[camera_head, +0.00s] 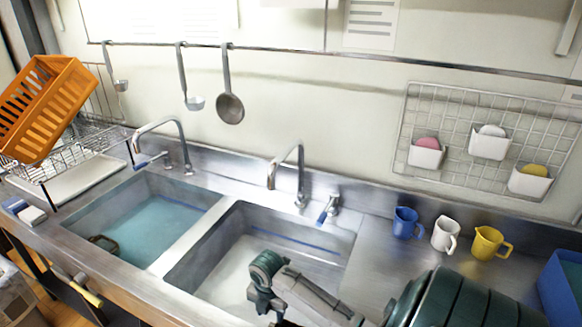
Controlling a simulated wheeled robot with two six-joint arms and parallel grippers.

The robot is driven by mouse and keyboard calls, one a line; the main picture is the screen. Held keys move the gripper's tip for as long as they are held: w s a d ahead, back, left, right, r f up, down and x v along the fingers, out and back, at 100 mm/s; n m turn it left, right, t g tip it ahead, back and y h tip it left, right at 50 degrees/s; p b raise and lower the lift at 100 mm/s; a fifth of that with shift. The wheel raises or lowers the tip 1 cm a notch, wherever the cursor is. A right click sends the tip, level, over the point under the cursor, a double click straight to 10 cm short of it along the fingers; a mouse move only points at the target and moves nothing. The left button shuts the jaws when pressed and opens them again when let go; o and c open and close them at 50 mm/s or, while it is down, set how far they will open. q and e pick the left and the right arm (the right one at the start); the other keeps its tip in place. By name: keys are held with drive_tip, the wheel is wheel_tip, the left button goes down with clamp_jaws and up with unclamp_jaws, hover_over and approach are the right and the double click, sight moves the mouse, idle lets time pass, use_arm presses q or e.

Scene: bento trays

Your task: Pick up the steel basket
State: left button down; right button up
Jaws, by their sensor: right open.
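A steel wire rack (88,135) stands at the far left of the counter, above a pale drip tray (82,180). It is the only basket-like steel thing I see, and I cannot tell if it is the steel basket. An orange slatted crate (45,100) sits tilted on it and hides part of it. My right gripper (264,303) is over the right sink basin, open and with nothing visible in it, far to the right of the rack. My left gripper is not in view.
The left basin (150,215) holds water and a small dark brown object (103,243). Two taps rise behind the basins. Ladles hang from a wall rail. Blue (405,223), white (445,234) and yellow (488,243) mugs stand at right, near a blue bin (562,285).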

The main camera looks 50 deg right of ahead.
sight(286, 323)
wheel_tip(286, 323, down, 5)
drive_tip(key=shift+s+a+r+p, duration=0.1)
drive_tip(key=shift+r+p, duration=0.05)
drive_tip(key=shift+p, duration=0.25)
wheel_tip(286, 323, down, 4)
drive_tip(key=shift+f+p, duration=0.25)
drive_tip(key=shift+p, duration=0.55)
drive_tip(key=shift+f, duration=0.6)
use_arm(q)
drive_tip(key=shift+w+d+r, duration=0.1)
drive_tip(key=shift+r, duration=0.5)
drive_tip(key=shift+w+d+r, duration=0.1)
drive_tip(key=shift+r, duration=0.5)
use_arm(e)
clamp_jaws()
